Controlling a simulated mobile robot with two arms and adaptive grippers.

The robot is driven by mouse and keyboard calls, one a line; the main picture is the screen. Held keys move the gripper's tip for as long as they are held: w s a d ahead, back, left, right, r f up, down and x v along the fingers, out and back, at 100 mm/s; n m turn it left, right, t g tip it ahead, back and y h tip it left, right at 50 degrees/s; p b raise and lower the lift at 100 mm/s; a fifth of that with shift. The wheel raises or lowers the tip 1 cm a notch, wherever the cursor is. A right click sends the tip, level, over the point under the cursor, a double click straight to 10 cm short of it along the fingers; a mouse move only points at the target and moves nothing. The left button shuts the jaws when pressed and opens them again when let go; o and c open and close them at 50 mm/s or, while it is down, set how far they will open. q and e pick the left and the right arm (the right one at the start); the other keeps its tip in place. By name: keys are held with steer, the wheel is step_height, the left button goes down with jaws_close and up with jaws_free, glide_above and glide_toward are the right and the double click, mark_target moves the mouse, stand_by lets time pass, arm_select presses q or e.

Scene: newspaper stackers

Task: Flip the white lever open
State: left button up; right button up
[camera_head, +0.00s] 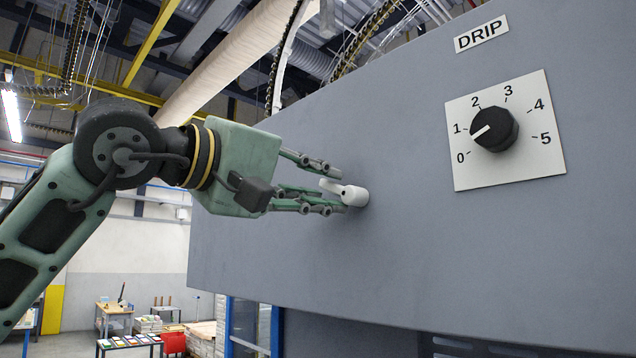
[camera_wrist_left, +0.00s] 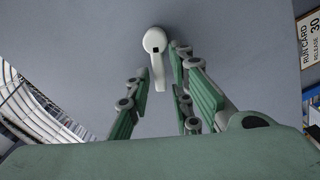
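The white lever (camera_head: 354,195) is mounted on the face of a grey panel (camera_head: 420,255). In the head view its handle points left from the round hub, toward my gripper. My left gripper (camera_head: 333,190) is open, with its green fingers at the lever. In the left wrist view the lever (camera_wrist_left: 156,55) has its hub at the top and its handle reaching down between the spread fingers of my left gripper (camera_wrist_left: 165,90). A gap shows between the handle and the fingers there. I cannot tell whether any finger touches it. My right gripper is not in view.
A run card (camera_wrist_left: 309,40) is at the right edge of the wrist view. Tables (camera_head: 115,310) stand far below left.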

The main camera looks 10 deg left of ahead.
arm_select(q)
jaws_close()
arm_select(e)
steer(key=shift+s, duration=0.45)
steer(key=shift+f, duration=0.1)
arm_select(q)
steer(key=n+b, duration=0.1)
steer(key=f+n+b, duration=0.1)
steer(key=n, duration=0.1)
steer(key=n+b, duration=0.1)
steer(key=n, duration=0.1)
steer(key=shift+a+f, duration=0.15)
steer(key=shift+a, duration=0.1)
steer(key=shift+w+n, duration=0.1)
steer(key=shift+n, duration=0.2)
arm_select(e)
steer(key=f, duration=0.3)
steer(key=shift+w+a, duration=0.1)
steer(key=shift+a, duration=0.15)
